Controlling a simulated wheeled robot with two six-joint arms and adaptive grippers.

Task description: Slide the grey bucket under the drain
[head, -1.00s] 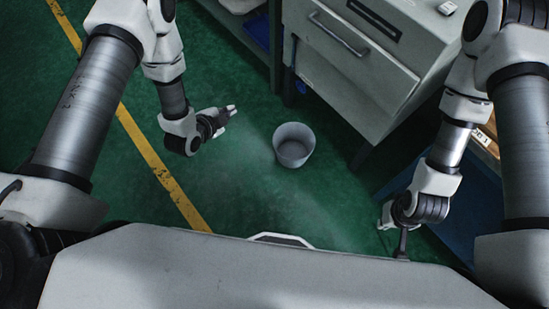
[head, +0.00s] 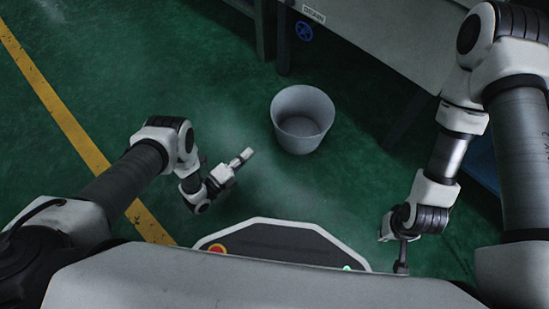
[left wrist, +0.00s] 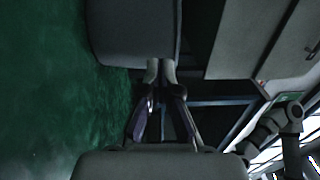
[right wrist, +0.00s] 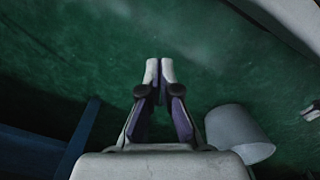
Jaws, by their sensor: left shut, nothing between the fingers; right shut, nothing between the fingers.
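The grey bucket (head: 303,118) stands upright and looks empty on the green floor, in the middle of the head view. It also shows in the right wrist view (right wrist: 238,135) and large in the left wrist view (left wrist: 133,30). The drain label (head: 313,14) and a blue valve wheel (head: 304,31) are on the grey cabinet behind the bucket; the bucket is apart from them. My left gripper (head: 246,155) is shut and empty, low at the bucket's near left side; I cannot tell if it touches. My right gripper (head: 402,262) is shut and empty, right of the bucket.
The grey cabinet (head: 400,40) stands on dark legs (head: 408,118), with open space below. A blue surface (head: 483,162) lies at the right, partly behind my right arm. Floor left of the bucket is clear up to a yellow line (head: 62,112).

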